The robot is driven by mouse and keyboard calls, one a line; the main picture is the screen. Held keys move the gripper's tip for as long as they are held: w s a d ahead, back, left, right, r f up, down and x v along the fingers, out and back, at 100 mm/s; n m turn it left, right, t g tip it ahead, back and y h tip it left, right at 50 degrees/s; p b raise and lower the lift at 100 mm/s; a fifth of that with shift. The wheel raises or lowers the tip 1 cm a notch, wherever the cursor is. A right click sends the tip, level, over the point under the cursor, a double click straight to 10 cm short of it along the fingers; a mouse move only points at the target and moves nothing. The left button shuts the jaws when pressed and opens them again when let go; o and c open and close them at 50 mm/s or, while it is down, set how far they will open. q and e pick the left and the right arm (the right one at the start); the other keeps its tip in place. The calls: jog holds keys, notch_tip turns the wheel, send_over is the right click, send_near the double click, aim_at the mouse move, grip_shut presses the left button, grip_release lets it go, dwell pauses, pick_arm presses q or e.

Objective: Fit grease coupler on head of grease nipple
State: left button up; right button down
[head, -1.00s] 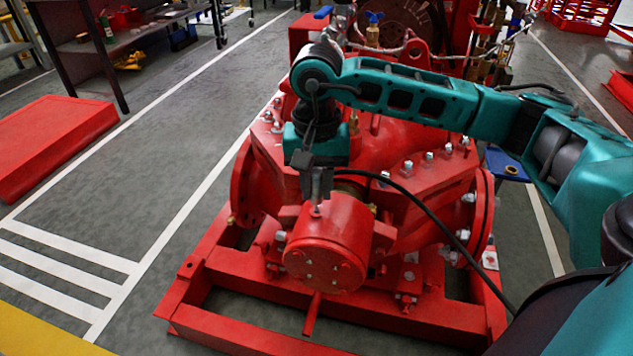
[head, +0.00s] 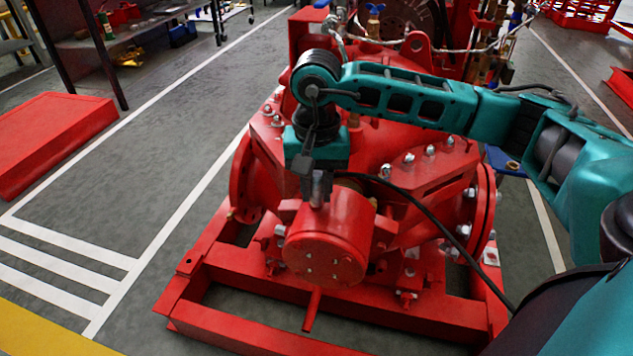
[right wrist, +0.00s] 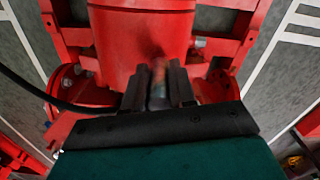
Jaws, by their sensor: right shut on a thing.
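My right gripper (head: 317,198) points down over the top of the red cylindrical bearing housing (head: 327,248) at the pump's near end. It is shut on the grease coupler (right wrist: 158,86), a small metallic piece that shows between the fingers in the right wrist view. In the head view the coupler (head: 317,188) is mostly covered by the fingers. Its lower end is at or just above the housing's top. The grease nipple is hidden behind the coupler and fingers, so I cannot tell whether they touch. My left gripper is out of view.
A black hose (head: 438,222) runs from the gripper down to the right across the pump. The red pump body (head: 395,155) with bolted flanges stands behind, on a red base frame (head: 250,325). The floor (head: 150,185) to the left is open.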

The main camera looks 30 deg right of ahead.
jog(key=shift+f, duration=0.25)
jog(key=c, duration=0.8)
grip_release()
jog(key=shift+c, duration=0.2)
jog(key=shift+r+p, duration=0.35)
jog(key=shift+r, duration=0.5)
notch_tip(320, 180, up, 10)
jog(key=p, duration=0.2)
jog(key=shift+r+p, duration=0.1)
jog(key=shift+p, duration=0.3)
jog(key=shift+r, duration=0.55)
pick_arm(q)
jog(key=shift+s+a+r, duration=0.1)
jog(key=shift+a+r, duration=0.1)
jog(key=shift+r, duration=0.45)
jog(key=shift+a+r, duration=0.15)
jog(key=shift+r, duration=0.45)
